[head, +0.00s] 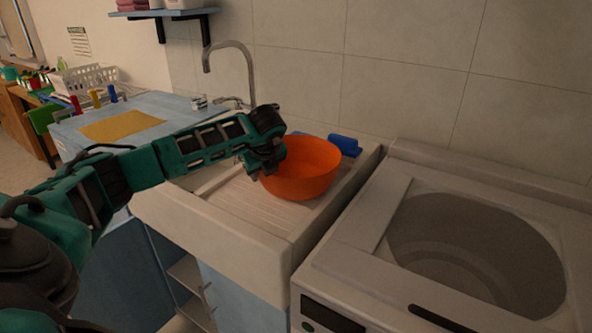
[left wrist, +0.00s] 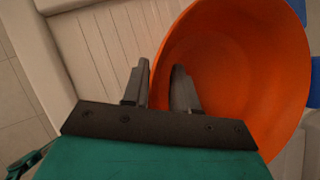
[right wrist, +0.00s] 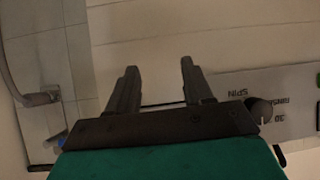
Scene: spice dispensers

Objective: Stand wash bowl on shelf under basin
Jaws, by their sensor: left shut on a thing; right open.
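The orange wash bowl (head: 303,172) sits upright on the ribbed drainboard of the white basin (head: 205,228). My left gripper (head: 264,170) is shut on the bowl's left rim; in the left wrist view one finger is outside and one inside the bowl (left wrist: 235,70). The shelf (head: 187,275) under the basin shows partly, in an open bay in the blue cabinet front; its inside is mostly out of view. My right gripper (right wrist: 160,88) is open and empty, in front of a pale panel with printed labels. It does not show in the head view.
A top-loading washing machine (head: 345,245) with an open drum stands right of the basin. A blue object (head: 345,145) lies behind the bowl. A blue worktop with a yellow cloth (head: 122,125) is at the left.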

